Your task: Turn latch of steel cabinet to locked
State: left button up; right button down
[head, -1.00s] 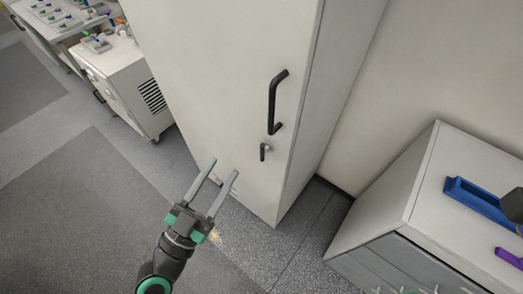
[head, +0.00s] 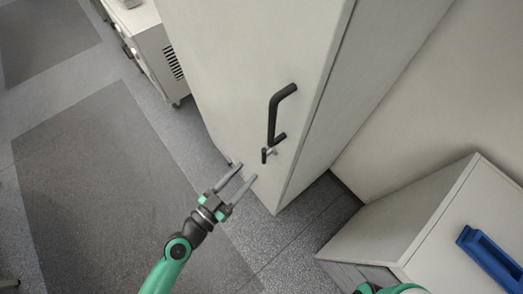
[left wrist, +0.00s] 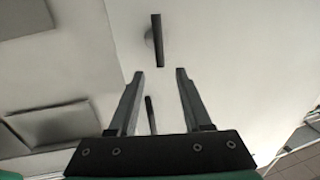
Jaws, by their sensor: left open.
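The tall white steel cabinet (head: 245,60) stands in the middle of the head view, door closed. Its black bar handle (head: 272,118) is on the door near the right edge. Just below the handle is the latch (head: 265,155), a short black lever on a silvery base, roughly upright along the door. My left gripper (head: 246,171) is open and empty, its fingertips just below and left of the latch, apart from it. In the left wrist view the open fingers (left wrist: 159,75) point toward a dark bar with a round base, apparently the latch (left wrist: 158,42). My right gripper is out of view.
A low white cabinet (head: 430,215) with a blue tray (head: 490,258) on it stands at the right. A vented white unit (head: 160,50) is behind at the left. Open grey floor (head: 90,170) lies left of my arm.

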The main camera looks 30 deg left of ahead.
pick_arm(q)
jog(key=p+x, duration=0.1)
jog(key=x, duration=0.6)
jog(key=shift+w, duration=0.4)
grip_shut()
